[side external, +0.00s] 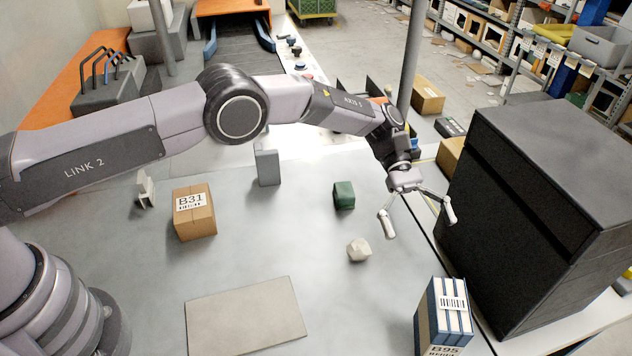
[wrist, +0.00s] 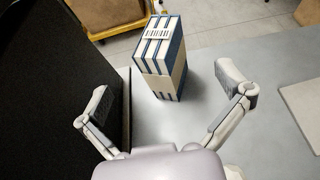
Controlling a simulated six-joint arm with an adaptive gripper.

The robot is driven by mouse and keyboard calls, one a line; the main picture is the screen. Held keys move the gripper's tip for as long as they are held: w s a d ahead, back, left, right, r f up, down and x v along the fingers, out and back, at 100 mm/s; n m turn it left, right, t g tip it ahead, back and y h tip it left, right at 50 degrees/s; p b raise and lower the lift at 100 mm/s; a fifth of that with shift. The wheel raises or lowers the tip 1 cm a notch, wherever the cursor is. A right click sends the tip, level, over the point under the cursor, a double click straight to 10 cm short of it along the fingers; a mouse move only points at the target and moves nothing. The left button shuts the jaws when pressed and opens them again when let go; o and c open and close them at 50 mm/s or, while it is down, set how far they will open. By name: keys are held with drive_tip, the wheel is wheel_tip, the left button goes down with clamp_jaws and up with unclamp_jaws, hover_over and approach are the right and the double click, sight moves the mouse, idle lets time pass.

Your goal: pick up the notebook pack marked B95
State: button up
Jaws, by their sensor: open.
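The notebook pack marked B95 (side external: 443,318) stands upright at the front right of the grey table in the side view. It is blue and white, with a barcode on top and the B95 label low on its front. In the wrist view the pack (wrist: 160,62) stands ahead, between and beyond the fingers. My gripper (side external: 418,222) is open and empty, above the table and behind the pack in the side view. In the wrist view my gripper (wrist: 168,95) has its fingers spread wide, apart from the pack.
A tall black cabinet (side external: 540,200) stands close on the right. A carton marked B31 (side external: 194,212), a green block (side external: 344,195), a pale lump (side external: 359,249), a grey block (side external: 267,167) and a flat beige panel (side external: 246,315) are on the table. Bare table lies between the panel and the pack.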

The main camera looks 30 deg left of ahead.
sight(449, 302)
drive_tip(key=x, duration=1.1)
drive_tip(key=shift+s+d+f, duration=0.1)
drive_tip(key=shift+s+d, duration=0.1)
drive_tip(key=shift+d, duration=0.1)
drive_tip(key=c, duration=1.5)
drive_tip(key=shift+c, duration=0.2)
